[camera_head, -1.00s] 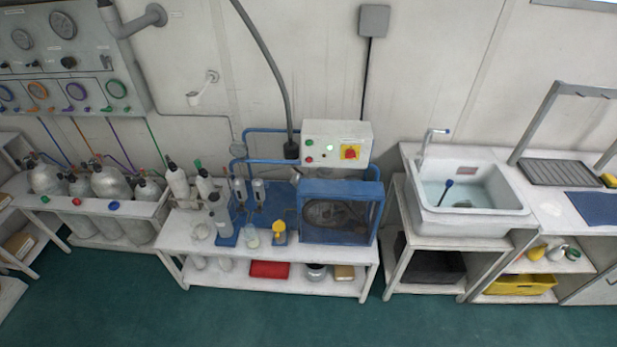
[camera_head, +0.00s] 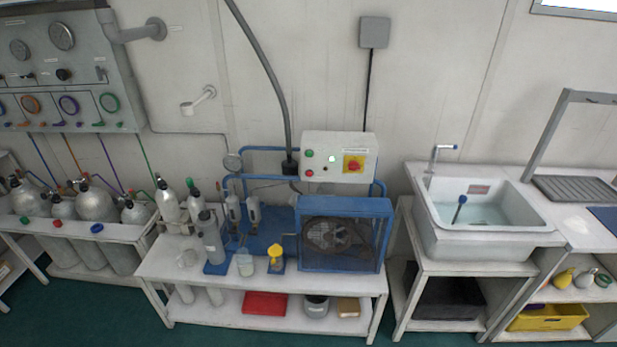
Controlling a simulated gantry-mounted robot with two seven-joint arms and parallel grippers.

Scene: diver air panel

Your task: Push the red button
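A white control box (camera_head: 325,155) stands at the top of the blue compressor unit, against the wall. On its front left are a green button (camera_head: 309,153) and a small red button (camera_head: 309,173) below it. A pale lit lamp (camera_head: 331,158) sits right of them. A red knob (camera_head: 353,165) on a yellow square plate is at the right of the box front. Neither of my grippers is in view, and nothing touches the box.
The white bench (camera_head: 160,262) below the box holds the blue compressor frame (camera_head: 344,206), bottles and small cups. A sink (camera_head: 490,240) stands to the right. Gas cylinders (camera_head: 95,203) and a gauge panel (camera_head: 62,85) are at the left. Green floor lies in front.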

